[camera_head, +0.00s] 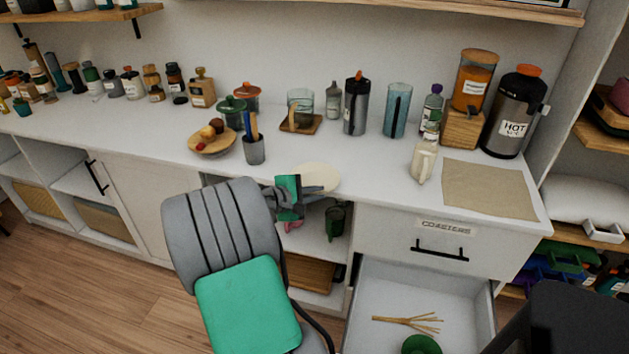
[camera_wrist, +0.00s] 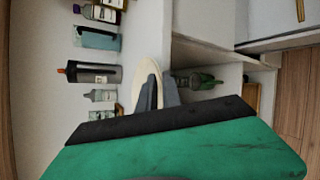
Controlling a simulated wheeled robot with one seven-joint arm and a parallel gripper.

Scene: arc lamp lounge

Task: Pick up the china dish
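The china dish is a flat, round, cream dish (camera_head: 318,175) at the front edge of the white counter. In the wrist view the dish (camera_wrist: 146,78) shows as a narrow pale oval just beyond my fingers. My gripper (camera_head: 312,197) is at the near rim of the dish, at about counter-edge height. In the wrist view my grey fingers (camera_wrist: 166,92) overlap the dish's near rim. They look close together, and I cannot tell whether they grip the rim. My green-panelled wrist hides part of the view.
An open drawer (camera_head: 415,300) holding twigs is at lower right. A dark green mug (camera_head: 336,220) sits below the counter.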

